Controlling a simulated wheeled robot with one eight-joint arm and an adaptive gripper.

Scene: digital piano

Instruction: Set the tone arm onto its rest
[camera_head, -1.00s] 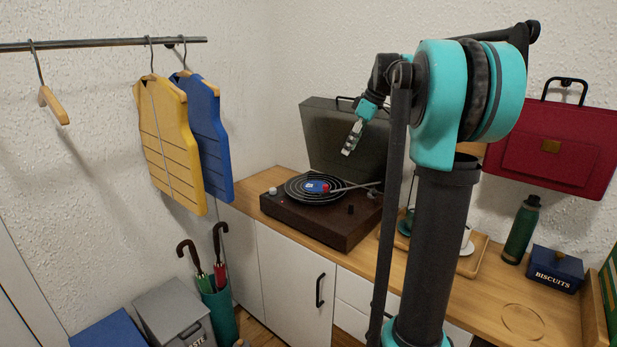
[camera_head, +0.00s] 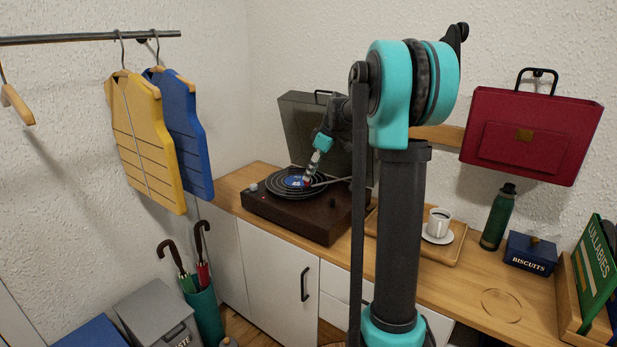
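The record player (camera_head: 292,222) is a dark wooden box on the counter, with its grey lid raised behind. A black record with a blue label (camera_head: 292,182) lies on it. The thin pale tone arm (camera_head: 328,183) reaches in from the right over the record, and its red head (camera_head: 307,183) is near the label. My gripper (camera_head: 308,177) points down right at the head end of the tone arm. Its fingers are too small here to tell whether they are open, shut or touching the head. The tone arm's rest is not discernible.
My arm column hides part of the counter. A tray with a white cup (camera_head: 438,222) stands to the right, then a green flask (camera_head: 497,217) and a biscuit tin (camera_head: 530,253). The raised lid (camera_head: 305,118) stands close behind my gripper. Vests hang at left.

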